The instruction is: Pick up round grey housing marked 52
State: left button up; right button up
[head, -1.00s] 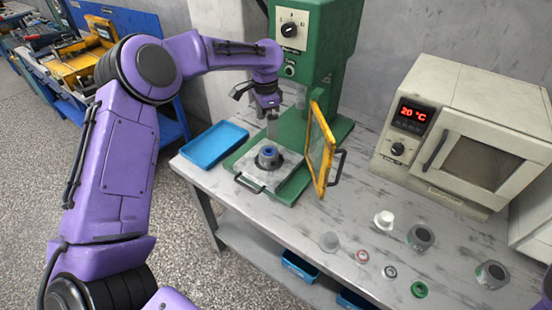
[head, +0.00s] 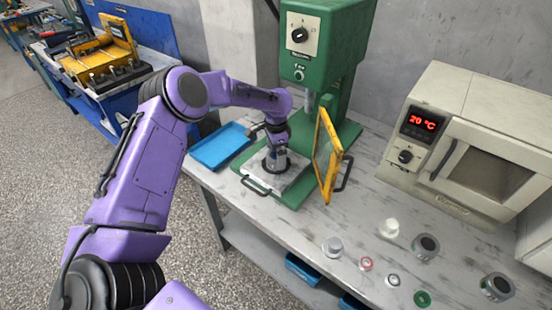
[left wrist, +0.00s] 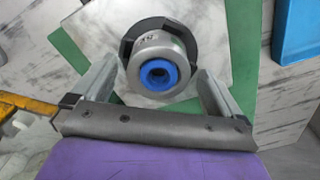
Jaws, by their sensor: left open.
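The round grey housing (left wrist: 139,72) has a blue ring inside and small dark marking on its rim, too small to read surely. It sits in a dark holder (left wrist: 128,45) on the press's pale plate (head: 292,177). In the head view it is mostly hidden by my left gripper (head: 275,153), which is lowered over it from above. In the left wrist view the open fingers (left wrist: 156,75) stand on either side of the housing, apart from it. My right gripper is not in view.
The green press (head: 325,45) rises behind the plate, its yellow-framed guard (head: 328,155) swung open to the right. A blue tray (head: 220,146) lies left. An oven (head: 470,140) stands right. Two other grey housings (head: 425,248) (head: 497,287) and small parts lie on the table.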

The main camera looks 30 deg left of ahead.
pick_arm(q)
jog(key=c, duration=1.4)
jog(key=shift+r, duration=0.2)
